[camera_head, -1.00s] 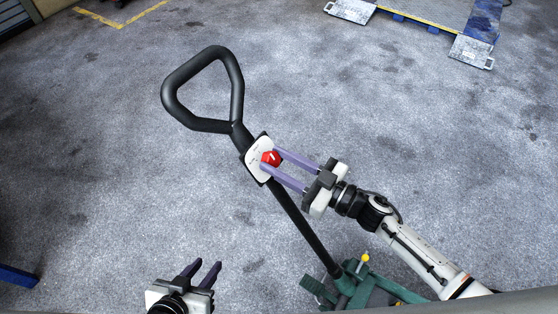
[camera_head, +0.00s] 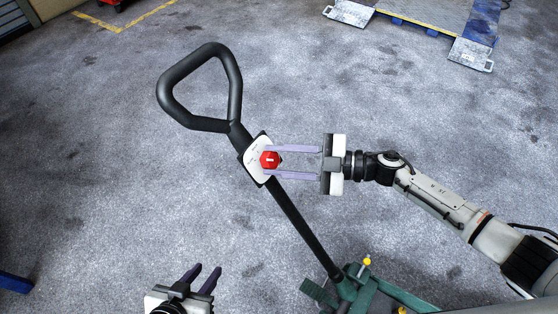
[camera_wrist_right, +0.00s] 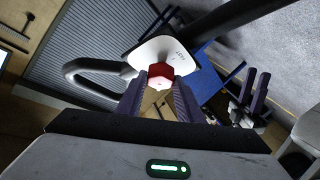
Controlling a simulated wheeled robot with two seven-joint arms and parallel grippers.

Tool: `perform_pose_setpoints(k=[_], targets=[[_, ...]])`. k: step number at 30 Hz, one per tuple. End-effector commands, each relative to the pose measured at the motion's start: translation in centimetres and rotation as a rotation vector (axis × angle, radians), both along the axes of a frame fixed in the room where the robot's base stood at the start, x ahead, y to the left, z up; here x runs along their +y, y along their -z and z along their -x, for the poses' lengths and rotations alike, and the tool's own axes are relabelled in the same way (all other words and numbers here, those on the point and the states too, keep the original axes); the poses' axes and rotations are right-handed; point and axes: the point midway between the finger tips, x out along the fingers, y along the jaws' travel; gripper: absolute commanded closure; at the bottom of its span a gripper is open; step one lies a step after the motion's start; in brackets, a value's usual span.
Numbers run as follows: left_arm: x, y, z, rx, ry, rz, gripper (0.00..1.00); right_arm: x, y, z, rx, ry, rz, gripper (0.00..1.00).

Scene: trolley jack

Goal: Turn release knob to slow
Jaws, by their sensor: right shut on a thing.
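The red release knob (camera_head: 270,159) sits on a white plate (camera_head: 256,158) on the trolley jack's black handle (camera_head: 302,226). A white pointer mark on the knob stands close to upright in the head view. My right gripper (camera_head: 268,161) reaches in from the right, with its purple fingers either side of the knob and shut on it. In the right wrist view the red knob (camera_wrist_right: 156,77) shows between the fingertips. The plate's lettering is too small to read fully. My left gripper (camera_head: 205,277) is open and empty at the bottom of the head view.
The handle's looped grip (camera_head: 168,91) rises at the upper left. The green jack body (camera_head: 352,291) is at the bottom, below my right arm. A blue and grey ramp platform (camera_head: 425,14) stands at the far right. Grey floor around the handle is clear.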

Motion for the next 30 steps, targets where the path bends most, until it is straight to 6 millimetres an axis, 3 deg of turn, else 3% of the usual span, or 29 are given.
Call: perform_pose_setpoints(k=[10,27,28,30], targets=[[-0.23,0.10,-0.07,-0.003,0.004,0.002,0.69,-0.03,-0.02,-0.11,-0.098,-0.080,0.072,0.89],[-0.28,0.03,-0.09,-0.004,0.003,0.003,0.69,0.00,-0.01,-0.05,-0.115,-0.096,0.086,0.89],[-0.28,0.03,-0.08,-0.004,0.003,0.003,0.69,-0.01,0.00,-0.06,-0.115,-0.095,0.085,0.62],[-0.26,0.04,-0.07,-0.003,0.003,0.003,0.69,0.00,-0.02,-0.06,-0.115,-0.095,0.085,0.50]])
